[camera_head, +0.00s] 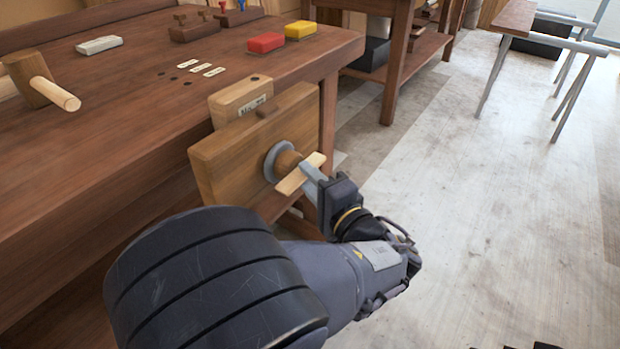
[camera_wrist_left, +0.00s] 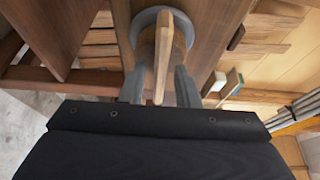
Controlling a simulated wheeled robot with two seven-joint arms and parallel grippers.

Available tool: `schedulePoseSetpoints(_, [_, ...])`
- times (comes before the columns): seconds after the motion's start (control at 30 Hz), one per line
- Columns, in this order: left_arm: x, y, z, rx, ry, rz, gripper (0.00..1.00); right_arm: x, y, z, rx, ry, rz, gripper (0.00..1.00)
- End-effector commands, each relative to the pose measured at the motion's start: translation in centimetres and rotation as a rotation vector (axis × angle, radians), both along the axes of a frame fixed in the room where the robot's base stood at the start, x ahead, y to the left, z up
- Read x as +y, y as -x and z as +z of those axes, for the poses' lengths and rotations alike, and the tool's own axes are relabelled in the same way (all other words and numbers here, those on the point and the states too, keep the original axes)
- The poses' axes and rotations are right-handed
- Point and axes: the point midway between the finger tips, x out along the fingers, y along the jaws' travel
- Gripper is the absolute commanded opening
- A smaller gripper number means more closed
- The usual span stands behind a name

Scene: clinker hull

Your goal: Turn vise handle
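The vise handle (camera_head: 292,181) is a pale wooden bar on a round wooden screw with a grey collar (camera_head: 276,160), at the front of the wooden vise jaw (camera_head: 225,165). My left gripper (camera_head: 314,178) is at the handle in the head view, its grey fingers reaching the bar. In the left wrist view the handle (camera_wrist_left: 163,60) stands upright between the two fingers of my left gripper (camera_wrist_left: 161,88). Gaps show on both sides of the bar, so the gripper is open around it. My right gripper is not in view.
The workbench top (camera_head: 130,90) holds a wooden mallet (camera_head: 38,82), a white block (camera_head: 99,45), a red block (camera_head: 266,42) and a yellow block (camera_head: 300,30). A second bench (camera_head: 400,50) stands behind. The floor (camera_head: 500,210) to the right is clear.

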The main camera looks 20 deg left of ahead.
Motion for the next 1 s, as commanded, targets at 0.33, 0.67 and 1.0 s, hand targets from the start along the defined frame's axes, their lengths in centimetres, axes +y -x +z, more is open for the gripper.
schedulePoseSetpoints(0.33, [-0.2,0.1,0.1,-0.001,0.001,0.000,0.34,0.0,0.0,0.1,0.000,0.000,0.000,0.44])
schedulePoseSetpoints(0.67, [-3.9,3.5,0.2,-0.001,-0.002,-0.003,0.34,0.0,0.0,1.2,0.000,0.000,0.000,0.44])
schedulePoseSetpoints(1.0, [-5.8,5.3,0.0,-0.001,0.001,0.000,0.34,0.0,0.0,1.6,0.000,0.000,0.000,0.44])
